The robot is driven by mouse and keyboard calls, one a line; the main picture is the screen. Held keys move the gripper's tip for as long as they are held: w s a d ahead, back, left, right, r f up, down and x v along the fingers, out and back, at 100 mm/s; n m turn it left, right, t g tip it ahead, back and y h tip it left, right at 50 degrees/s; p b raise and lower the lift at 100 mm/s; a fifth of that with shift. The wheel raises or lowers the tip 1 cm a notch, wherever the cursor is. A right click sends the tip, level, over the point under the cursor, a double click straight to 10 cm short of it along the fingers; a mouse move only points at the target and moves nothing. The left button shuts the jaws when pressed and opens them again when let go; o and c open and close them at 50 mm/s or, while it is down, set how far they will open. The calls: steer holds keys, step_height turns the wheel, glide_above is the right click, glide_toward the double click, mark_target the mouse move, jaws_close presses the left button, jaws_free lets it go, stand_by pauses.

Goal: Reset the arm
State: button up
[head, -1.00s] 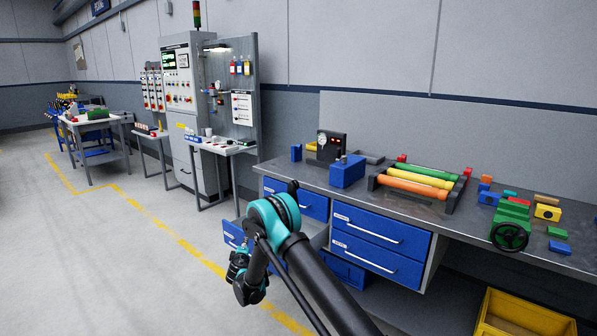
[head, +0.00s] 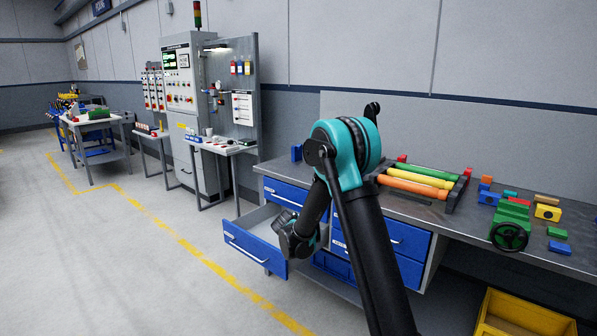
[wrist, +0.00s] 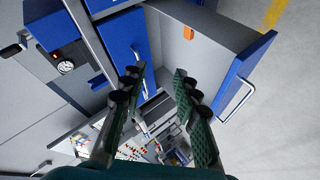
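My arm (head: 372,240) rises from the bottom of the head view, bends at a teal elbow (head: 345,155) and comes down in front of the workbench. Its wrist end (head: 297,238) hangs beside an open blue drawer (head: 255,243). The fingers cannot be made out in the head view. In the wrist view my gripper (wrist: 160,78) has its two green fingers spread apart with nothing between them. The open drawer (wrist: 240,75) lies beyond the fingertips, with a small orange object (wrist: 189,33) inside. No contact with the drawer is visible.
The workbench (head: 465,222) carries coloured rollers (head: 415,183), a green block with a handwheel (head: 510,232) and small blocks. A yellow crate (head: 525,318) sits on the floor at right. Open floor (head: 120,270) lies at left. A control cabinet (head: 180,85) stands behind.

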steer(key=s+d+r+m+g, duration=0.2)
steer(key=s+d+m, duration=0.1)
steer(key=s+d, duration=0.65)
steer(key=s+d+r+m+g, duration=0.25)
steer(key=s+d, duration=0.45)
steer(key=s, duration=0.5)
steer(key=s+d+f+m+g+y, duration=0.1)
steer(key=s+f, duration=0.1)
steer(key=s, duration=1)
steer(key=s+d+f+m+g+y, duration=0.1)
steer(key=s+f+m, duration=0.1)
steer(key=s, duration=0.9)
steer(key=shift+s+d+f+g, duration=0.2)
steer(key=shift+s+f+g, duration=0.05)
steer(key=shift+s+g, duration=0.1)
steer(key=shift+m, duration=0.25)
